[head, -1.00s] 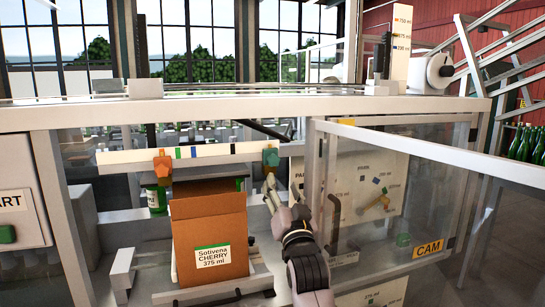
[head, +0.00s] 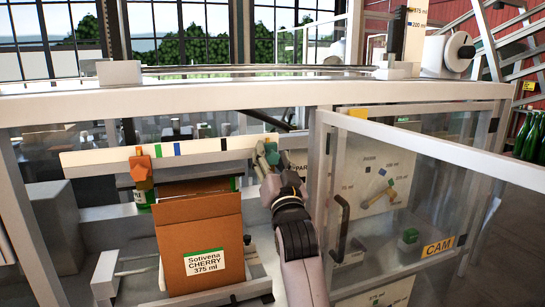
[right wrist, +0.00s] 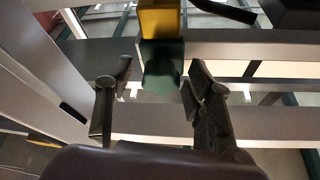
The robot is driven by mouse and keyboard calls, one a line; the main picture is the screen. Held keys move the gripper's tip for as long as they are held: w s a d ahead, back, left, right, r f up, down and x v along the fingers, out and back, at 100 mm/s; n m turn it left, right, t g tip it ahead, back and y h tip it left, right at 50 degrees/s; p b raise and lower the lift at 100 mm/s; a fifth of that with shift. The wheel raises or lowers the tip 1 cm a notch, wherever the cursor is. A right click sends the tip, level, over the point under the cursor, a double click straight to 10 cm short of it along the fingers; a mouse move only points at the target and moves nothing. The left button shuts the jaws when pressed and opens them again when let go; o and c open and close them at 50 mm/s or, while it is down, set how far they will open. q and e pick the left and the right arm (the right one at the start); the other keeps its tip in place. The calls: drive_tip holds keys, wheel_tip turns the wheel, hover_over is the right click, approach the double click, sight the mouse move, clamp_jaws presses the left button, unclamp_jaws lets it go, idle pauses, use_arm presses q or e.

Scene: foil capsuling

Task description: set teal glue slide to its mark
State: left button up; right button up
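The teal glue slide (head: 271,154) hangs at the right end of a white marked rail (head: 100,157) in the head view. My right gripper (head: 266,167) reaches up to it from below. In the right wrist view the teal slide (right wrist: 162,65) lies between the tips of my right gripper (right wrist: 158,72), with a yellow part (right wrist: 160,18) above it. The fingers are spread, with a gap on each side of the slide. An orange slide (head: 139,165) hangs near the rail's left end. Green, blue and black marks show between the slides. My left gripper is out of view.
An open cardboard box (head: 200,243) labelled Sotivena Cherry 375 ml stands below the rail, left of my right arm. A clear guard door (head: 420,190) with a CAM label stands close on the right. A grey frame beam (head: 200,101) runs above the rail.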

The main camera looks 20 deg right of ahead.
clamp_jaws()
idle(0.4)
